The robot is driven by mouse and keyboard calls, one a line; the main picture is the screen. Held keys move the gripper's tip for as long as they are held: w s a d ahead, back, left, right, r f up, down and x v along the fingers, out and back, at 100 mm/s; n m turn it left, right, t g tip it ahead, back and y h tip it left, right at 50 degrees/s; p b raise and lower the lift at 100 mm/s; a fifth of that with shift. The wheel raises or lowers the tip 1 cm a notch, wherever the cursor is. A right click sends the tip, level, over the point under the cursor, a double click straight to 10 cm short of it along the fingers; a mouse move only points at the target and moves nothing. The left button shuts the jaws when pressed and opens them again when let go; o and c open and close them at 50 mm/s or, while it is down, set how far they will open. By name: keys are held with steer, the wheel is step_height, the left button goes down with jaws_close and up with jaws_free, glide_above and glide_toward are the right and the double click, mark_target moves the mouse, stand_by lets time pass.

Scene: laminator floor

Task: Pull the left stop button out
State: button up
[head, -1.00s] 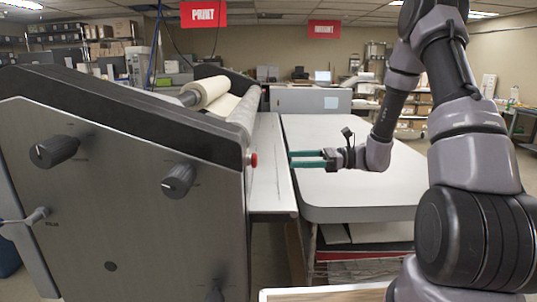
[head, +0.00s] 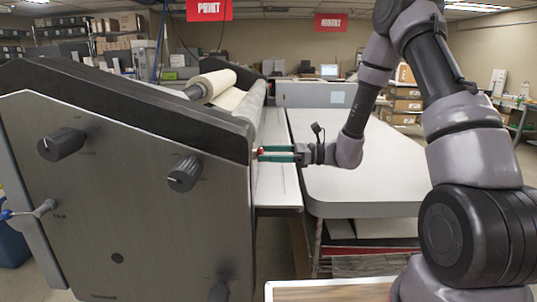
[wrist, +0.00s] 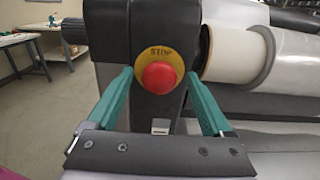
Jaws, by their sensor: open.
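The left stop button (wrist: 159,77) is a red knob on a yellow disc marked STOP, on the black end housing of the laminator. In the wrist view it lies between the two green fingers of my gripper (wrist: 161,100), with a gap on each side. In the head view my gripper (head: 277,154) reaches left to the laminator's near front corner. The button shows there as a small red spot (head: 260,151) at the fingertips, partly hidden by them. My gripper is open and holds nothing.
The laminator's grey side panel (head: 120,210) with black knobs fills the left. A white roll (wrist: 238,55) lies right of the button in the wrist view. A light table (head: 355,185) stands below my arm.

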jaws_close()
steer(key=shift+d, duration=0.7)
jaws_free()
steer(key=shift+d, duration=0.1)
steer(key=d, duration=1)
steer(key=shift+s+d, duration=0.25)
steer(key=shift+d, duration=0.15)
